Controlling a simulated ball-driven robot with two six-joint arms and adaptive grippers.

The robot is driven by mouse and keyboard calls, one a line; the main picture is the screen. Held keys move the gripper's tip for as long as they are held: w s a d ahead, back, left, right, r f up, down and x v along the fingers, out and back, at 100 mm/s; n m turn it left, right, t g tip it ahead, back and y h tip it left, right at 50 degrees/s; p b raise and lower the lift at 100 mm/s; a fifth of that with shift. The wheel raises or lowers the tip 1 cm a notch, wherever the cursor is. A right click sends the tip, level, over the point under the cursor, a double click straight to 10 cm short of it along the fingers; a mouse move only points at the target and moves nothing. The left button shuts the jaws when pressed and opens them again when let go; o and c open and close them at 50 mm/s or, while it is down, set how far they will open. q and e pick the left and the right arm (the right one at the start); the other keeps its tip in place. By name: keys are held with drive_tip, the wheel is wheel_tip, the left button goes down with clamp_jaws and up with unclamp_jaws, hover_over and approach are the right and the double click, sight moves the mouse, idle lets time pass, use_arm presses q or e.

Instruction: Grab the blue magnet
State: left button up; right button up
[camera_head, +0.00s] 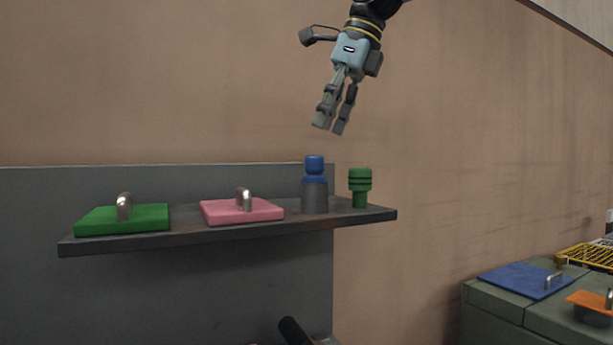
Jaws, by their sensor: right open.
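A blue-topped piece with a grey cylindrical body (314,196) stands upright on the shelf, right of its middle; it may be the blue magnet. A blue plate with a metal handle (523,281) lies on the bench at lower right, and I cannot tell for sure which blue thing is the magnet. My right gripper (330,129) comes in from the top, fingers pointing down. It is open and empty, above the blue-topped piece and apart from it. My left gripper is not in view.
The dark shelf (230,235) also holds a green plate with a handle (150,216), a pink plate with a handle (222,212) and a small green piece (360,182) close right of the blue-topped one.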

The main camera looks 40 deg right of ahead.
sight(314, 159)
drive_tip(key=shift+x, duration=1)
drive_tip(key=shift+f, duration=0.4)
drive_tip(key=p+x, duration=0.1)
drive_tip(key=x, duration=0.4)
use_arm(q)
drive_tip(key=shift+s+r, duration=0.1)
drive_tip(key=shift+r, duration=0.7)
use_arm(e)
drive_tip(key=shift+s+a, duration=0.1)
drive_tip(key=shift+r, duration=0.1)
drive_tip(key=c, duration=0.4)
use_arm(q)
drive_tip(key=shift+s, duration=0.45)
use_arm(e)
clamp_jaws()
